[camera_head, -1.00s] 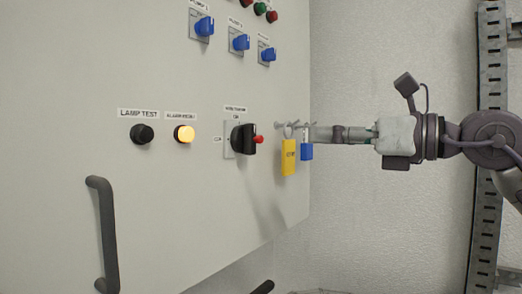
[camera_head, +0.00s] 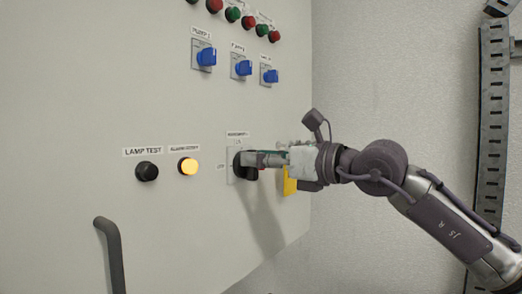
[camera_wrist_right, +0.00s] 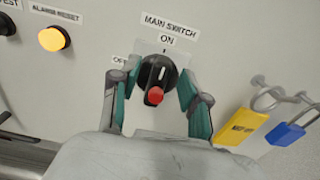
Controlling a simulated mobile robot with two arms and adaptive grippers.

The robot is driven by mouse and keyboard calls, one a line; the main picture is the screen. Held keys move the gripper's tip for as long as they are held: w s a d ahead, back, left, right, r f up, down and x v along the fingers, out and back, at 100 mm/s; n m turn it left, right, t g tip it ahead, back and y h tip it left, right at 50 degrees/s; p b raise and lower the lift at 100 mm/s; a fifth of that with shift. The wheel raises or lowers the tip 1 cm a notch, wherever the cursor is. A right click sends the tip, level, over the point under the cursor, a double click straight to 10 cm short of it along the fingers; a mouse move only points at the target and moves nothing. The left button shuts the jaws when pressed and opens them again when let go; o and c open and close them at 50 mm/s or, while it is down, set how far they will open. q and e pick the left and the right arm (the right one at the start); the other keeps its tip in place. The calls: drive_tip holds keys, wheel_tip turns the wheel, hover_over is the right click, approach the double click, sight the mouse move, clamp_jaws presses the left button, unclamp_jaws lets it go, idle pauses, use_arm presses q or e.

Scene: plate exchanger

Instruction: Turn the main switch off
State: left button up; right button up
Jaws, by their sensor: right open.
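The main switch (camera_head: 244,168) is a black rotary knob on a pale plate on the cabinet front; my right gripper covers much of it in the head view. In the right wrist view the main switch (camera_wrist_right: 154,80) shows whole, with a red tip at its lower end. Its handle points up, slightly right, towards the ON label; the OFF label lies to its left. My right gripper (camera_head: 258,159) is open, and in the right wrist view its fingers (camera_wrist_right: 152,96) stand on both sides of the knob. I cannot tell whether they touch it. My left gripper is not in view.
A lit yellow alarm reset button (camera_head: 188,167) and a black lamp test button (camera_head: 146,171) sit left of the switch. A yellow padlock (camera_wrist_right: 240,126) and a blue padlock (camera_wrist_right: 285,133) hang on hooks to its right. A dark handle (camera_head: 112,255) sticks out lower left.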

drive_tip(key=shift+w, duration=0.1)
clamp_jaws()
